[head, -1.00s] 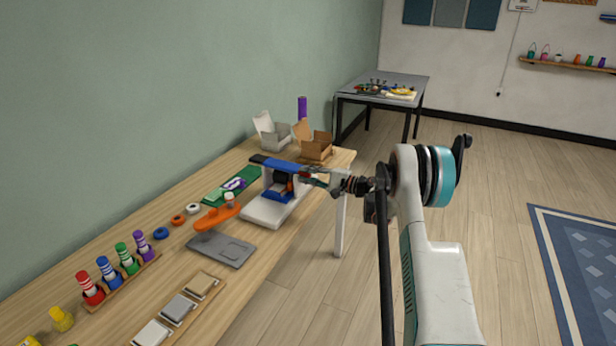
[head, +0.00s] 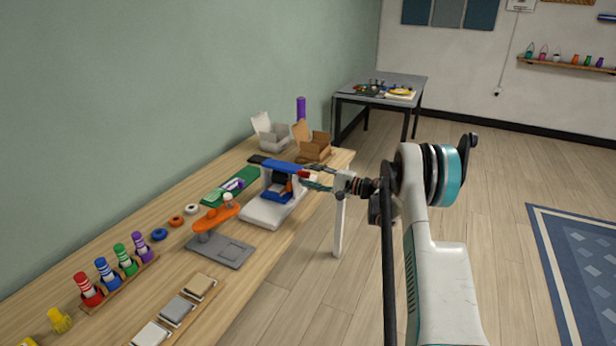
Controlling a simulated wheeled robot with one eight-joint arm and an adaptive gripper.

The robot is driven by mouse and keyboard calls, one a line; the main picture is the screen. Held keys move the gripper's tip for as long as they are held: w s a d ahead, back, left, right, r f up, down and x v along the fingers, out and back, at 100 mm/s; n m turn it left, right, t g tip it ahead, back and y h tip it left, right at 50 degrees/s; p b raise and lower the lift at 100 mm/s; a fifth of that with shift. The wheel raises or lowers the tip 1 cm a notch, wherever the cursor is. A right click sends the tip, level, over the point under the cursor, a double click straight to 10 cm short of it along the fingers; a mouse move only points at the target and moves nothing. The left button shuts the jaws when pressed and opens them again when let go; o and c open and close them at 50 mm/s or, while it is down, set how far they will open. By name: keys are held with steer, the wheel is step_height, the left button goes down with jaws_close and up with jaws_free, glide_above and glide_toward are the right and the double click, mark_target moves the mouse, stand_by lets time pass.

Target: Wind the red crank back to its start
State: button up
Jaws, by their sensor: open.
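The press-like device (head: 283,192) stands on the wooden bench, with a white base, a blue top arm and a blue and orange part inside its frame. A small red piece, which looks like the red crank (head: 304,174), shows at its right side. My gripper (head: 308,178) reaches in from the right, and its fingers are open and spread above and below the red piece. I cannot tell whether they touch it. The fingers hide part of the crank, and its angle is too small to read.
A grey plate (head: 232,253) with an orange lever stands in front of the device. Open boxes (head: 313,147) and a purple cylinder (head: 301,108) are behind it. Several coloured pegs and sample tiles line the near bench.

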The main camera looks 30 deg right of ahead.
steer(key=v, duration=1)
